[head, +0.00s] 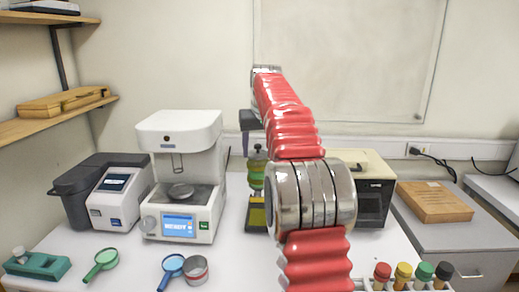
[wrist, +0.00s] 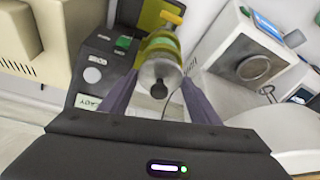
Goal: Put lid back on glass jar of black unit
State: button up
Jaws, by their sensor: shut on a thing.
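The lid, a clear glass cap with a black knob (wrist: 159,89), is held between the two grey-purple fingers of my gripper (wrist: 160,78). The glass jar (wrist: 160,45) with yellow-green liquid is in line behind the lid in the wrist view. In the head view the jar (head: 256,173) stands just below my gripper. I cannot tell whether the lid touches the jar's rim. The black unit (wrist: 97,65), with a lit READY display and a green button, is beside the jar in the wrist view. In the head view my arm hides much of it.
A white tester (head: 180,140) with a READY screen stands left on the bench, near a dark grey device (head: 85,190). Two magnifiers, a small metal cup (head: 195,270) and a green tool (head: 37,264) lie in front. Several coloured-cap vials (head: 403,275) stand front right.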

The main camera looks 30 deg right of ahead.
jog(key=o, duration=1.1)
jog(key=shift+o, duration=0.5)
jog(key=o, duration=0.4)
jog(key=shift+r, duration=0.1)
jog(key=shift+r, duration=3.4)
jog(key=shift+c, duration=0.2)
